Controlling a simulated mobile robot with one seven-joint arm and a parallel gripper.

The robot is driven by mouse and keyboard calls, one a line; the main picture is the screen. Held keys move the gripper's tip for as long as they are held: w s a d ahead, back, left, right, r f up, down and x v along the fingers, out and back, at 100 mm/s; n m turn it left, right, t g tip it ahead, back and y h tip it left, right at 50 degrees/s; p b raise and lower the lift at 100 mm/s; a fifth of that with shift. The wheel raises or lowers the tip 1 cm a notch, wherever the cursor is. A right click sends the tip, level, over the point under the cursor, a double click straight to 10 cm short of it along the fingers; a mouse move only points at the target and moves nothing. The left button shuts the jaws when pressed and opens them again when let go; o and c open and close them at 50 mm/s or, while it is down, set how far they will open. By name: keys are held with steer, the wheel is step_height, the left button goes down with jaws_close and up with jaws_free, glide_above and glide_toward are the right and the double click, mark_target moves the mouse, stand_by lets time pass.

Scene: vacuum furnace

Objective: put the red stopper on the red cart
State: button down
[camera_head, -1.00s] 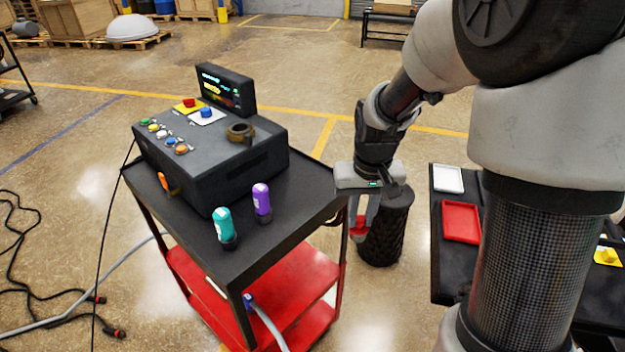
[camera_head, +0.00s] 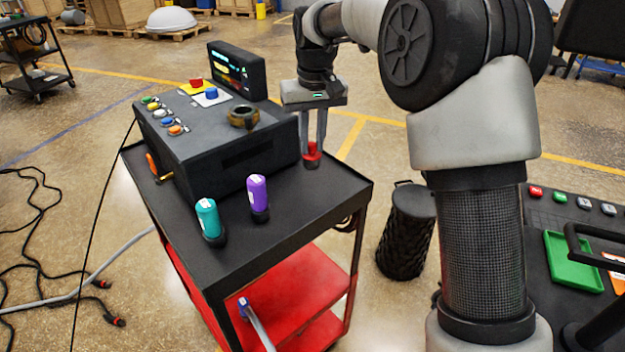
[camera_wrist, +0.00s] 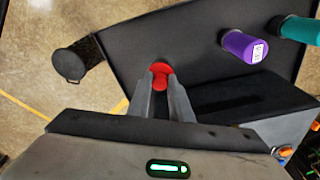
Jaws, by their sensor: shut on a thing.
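The red stopper (camera_head: 312,157) is held between the fingertips of my gripper (camera_head: 313,150), which points down. In the wrist view the red stopper (camera_wrist: 160,72) shows at the fingertips, over the black top of the cart. The red cart (camera_head: 290,232) has a black top and red lower shelves (camera_head: 305,290). The stopper is at the far right part of the top, beside the dark control box. I cannot tell whether it touches the surface.
A dark control box (camera_head: 222,145) with buttons, a brass ring and a screen fills the back of the top. A teal bottle (camera_head: 208,218) and a purple bottle (camera_head: 258,195) stand in front. A black bin (camera_head: 407,235) stands right of the cart. The front right top is clear.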

mark_target(313, 157)
steer(key=shift+f, duration=3.5)
steer(key=shift+f, duration=0.2)
steer(key=c, duration=1.6)
jaws_free()
steer(key=shift+r, duration=0.15)
